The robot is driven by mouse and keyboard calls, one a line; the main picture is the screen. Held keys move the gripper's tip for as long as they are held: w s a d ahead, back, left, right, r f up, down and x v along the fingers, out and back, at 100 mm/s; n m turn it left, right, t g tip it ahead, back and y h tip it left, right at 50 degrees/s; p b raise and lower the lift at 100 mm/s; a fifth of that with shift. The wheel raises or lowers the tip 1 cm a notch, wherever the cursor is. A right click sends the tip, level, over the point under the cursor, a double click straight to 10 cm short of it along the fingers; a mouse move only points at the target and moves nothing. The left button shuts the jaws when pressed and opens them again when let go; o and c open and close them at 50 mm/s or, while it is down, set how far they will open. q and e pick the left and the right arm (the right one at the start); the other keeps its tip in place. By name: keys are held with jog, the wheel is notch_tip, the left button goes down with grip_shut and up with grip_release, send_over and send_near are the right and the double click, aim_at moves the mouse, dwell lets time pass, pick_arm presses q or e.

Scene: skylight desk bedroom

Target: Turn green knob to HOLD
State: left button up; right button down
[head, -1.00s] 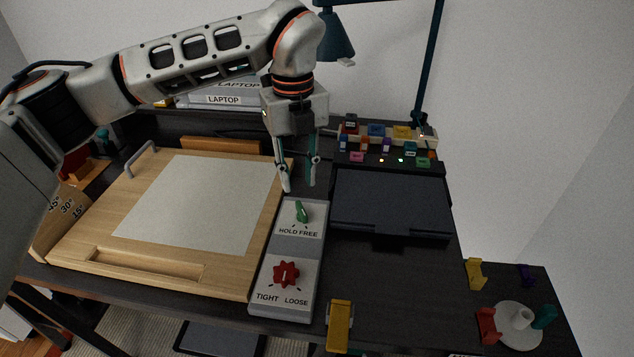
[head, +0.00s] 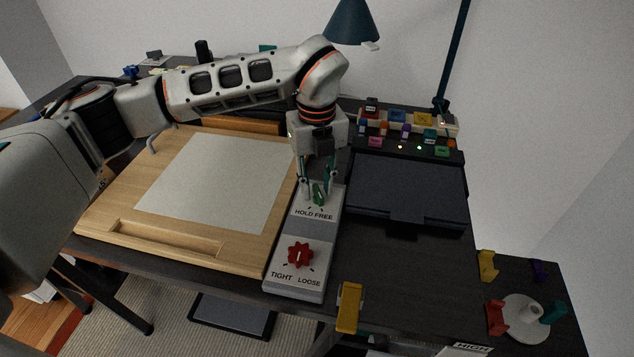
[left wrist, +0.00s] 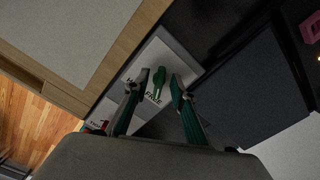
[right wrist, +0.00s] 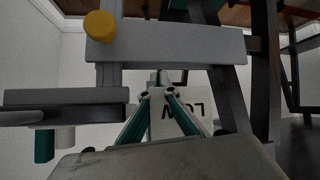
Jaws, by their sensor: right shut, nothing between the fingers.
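The green knob (head: 319,194) stands on the upper part of a grey panel (head: 316,228), above the printed words HOLD and FREE. My left gripper (head: 319,191) points down over it, with one finger on each side. In the left wrist view the green knob (left wrist: 158,84) shows between the two spread fingertips of my left gripper (left wrist: 160,78), with gaps visible beside it. Its exact pointing direction is hard to tell. My right gripper (right wrist: 157,93) is shut and empty, below the desk's level near a label; it is not clear in the head view.
A red knob (head: 299,255) marked TIGHT and LOOSE sits lower on the panel. A wooden drawing board (head: 110,225) lies directly left, a dark closed case (head: 408,190) to the right. A yellow clip (head: 349,307) is at the desk's front edge. A lamp (head: 352,22) hangs behind.

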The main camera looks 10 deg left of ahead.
pick_arm(q)
grip_shut()
